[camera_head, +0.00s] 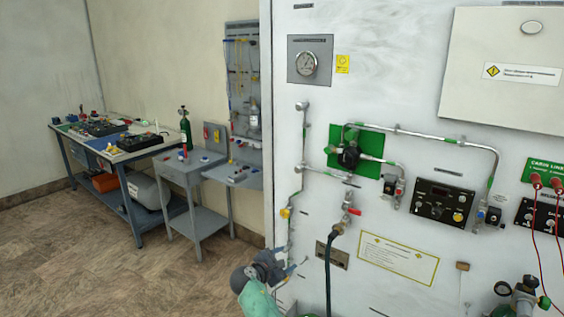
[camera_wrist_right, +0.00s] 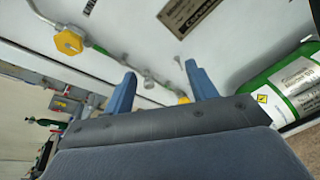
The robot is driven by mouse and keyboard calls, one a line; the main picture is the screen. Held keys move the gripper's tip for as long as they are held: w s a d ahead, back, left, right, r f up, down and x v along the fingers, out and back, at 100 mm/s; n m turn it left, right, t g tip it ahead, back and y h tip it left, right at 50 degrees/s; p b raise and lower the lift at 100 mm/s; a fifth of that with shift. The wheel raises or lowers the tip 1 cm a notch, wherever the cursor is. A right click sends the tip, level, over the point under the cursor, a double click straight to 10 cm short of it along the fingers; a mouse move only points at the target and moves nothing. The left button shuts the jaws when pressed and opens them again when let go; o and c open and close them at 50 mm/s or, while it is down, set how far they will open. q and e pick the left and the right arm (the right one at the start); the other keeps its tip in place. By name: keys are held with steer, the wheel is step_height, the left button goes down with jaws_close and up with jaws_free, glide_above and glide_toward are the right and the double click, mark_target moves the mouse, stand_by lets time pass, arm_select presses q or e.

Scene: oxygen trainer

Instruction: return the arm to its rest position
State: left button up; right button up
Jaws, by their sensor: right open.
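My right gripper (camera_head: 292,266) is low in the middle of the head view, in front of the lower left part of the white trainer panel (camera_head: 400,95). In the right wrist view its two blue fingers (camera_wrist_right: 160,82) stand wide apart with nothing between them. The panel's pipe with a yellow knob (camera_wrist_right: 68,42) lies beyond the fingers. How far the fingertips are from the panel is unclear. My left gripper is out of view.
A green cylinder (camera_wrist_right: 290,80) stands close to the right finger's side in the wrist view. A black hose (camera_head: 328,270) hangs right of my gripper. A grey stand (camera_head: 190,180) and a workbench (camera_head: 130,155) are at the left, with open floor (camera_head: 70,255) before them.

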steer(key=s+d+f+m+g+y, duration=0.2)
steer(key=s+d+f+m, duration=0.25)
steer(key=s, duration=0.45)
steer(key=s+d+f+m+g+y, duration=0.1)
steer(key=s+d+f+m+g, duration=0.15)
steer(key=s+d+f, duration=0.5)
steer(key=s+d+f+m+g+y, duration=0.1)
steer(key=s+d+f+m+y, duration=0.2)
steer(key=s, duration=0.8)
steer(key=s+d+r+m+g+y, duration=0.1)
steer(key=s+d+m, duration=0.15)
steer(key=s, duration=0.55)
steer(key=s+d+r+m+g+y, duration=0.15)
steer(key=s+m, duration=0.25)
steer(key=s, duration=0.5)
steer(key=s+d+r+m+y, duration=0.1)
steer(key=s+d+m, duration=0.2)
steer(key=s, duration=0.5)
step_height(320, 180, down, 22)
steer(key=w+a+f+g, duration=0.1)
steer(key=w+a, duration=0.1)
steer(key=s+f, duration=0.4)
steer(key=f, duration=0.7)
steer(key=s+f+g, duration=0.1)
steer(key=s+f, duration=0.3)
steer(key=f, duration=0.8)
steer(key=shift+a+f, duration=0.2)
steer(key=shift+a, duration=0.2)
steer(key=shift+s, duration=0.25)
